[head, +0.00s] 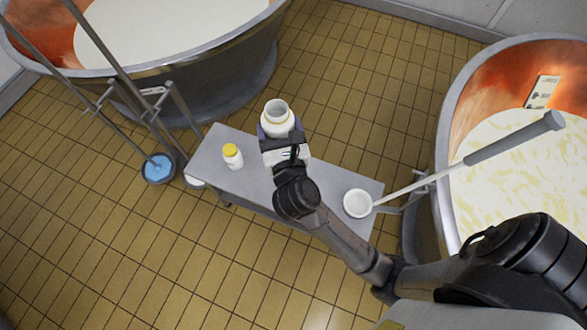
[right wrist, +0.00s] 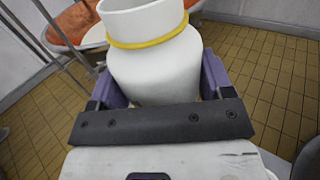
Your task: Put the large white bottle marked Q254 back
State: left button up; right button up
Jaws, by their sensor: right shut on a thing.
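The large white bottle (head: 277,112) has an open mouth with no cap and a yellow ring around its neck. My right gripper (head: 281,131) is shut on it, with a purple finger on each side of the body. The bottle also fills the upper middle of the right wrist view (right wrist: 153,62), upright in the jaws. In the head view it appears over the back edge of the grey table (head: 325,187); I cannot tell whether its base touches. No Q254 mark is readable. My left gripper is out of view.
A small yellow-capped white bottle (head: 232,157) stands on the table's left part. A white ladle (head: 357,203) with a long handle lies at the right end. Copper vats stand at back left (head: 215,55) and right (head: 442,135). A blue-topped round object (head: 158,168) is left of the table.

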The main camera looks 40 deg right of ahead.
pick_arm(q)
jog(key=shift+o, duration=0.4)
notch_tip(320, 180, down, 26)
jog(key=b, duration=2.3)
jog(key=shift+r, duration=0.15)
pick_arm(e)
jog(key=d+f+y+b, duration=0.1)
jog(key=d+f+b, duration=0.1)
jog(key=f, duration=1.3)
jog(key=d+f+n+b, duration=0.1)
jog(key=d+f+b, duration=0.1)
jog(key=f, duration=1.3)
jog(key=d+f+t+y+b, duration=0.1)
jog(key=d+f+b, duration=0.1)
jog(key=f, duration=1.3)
jog(key=shift+s+d+n+y, duration=0.3)
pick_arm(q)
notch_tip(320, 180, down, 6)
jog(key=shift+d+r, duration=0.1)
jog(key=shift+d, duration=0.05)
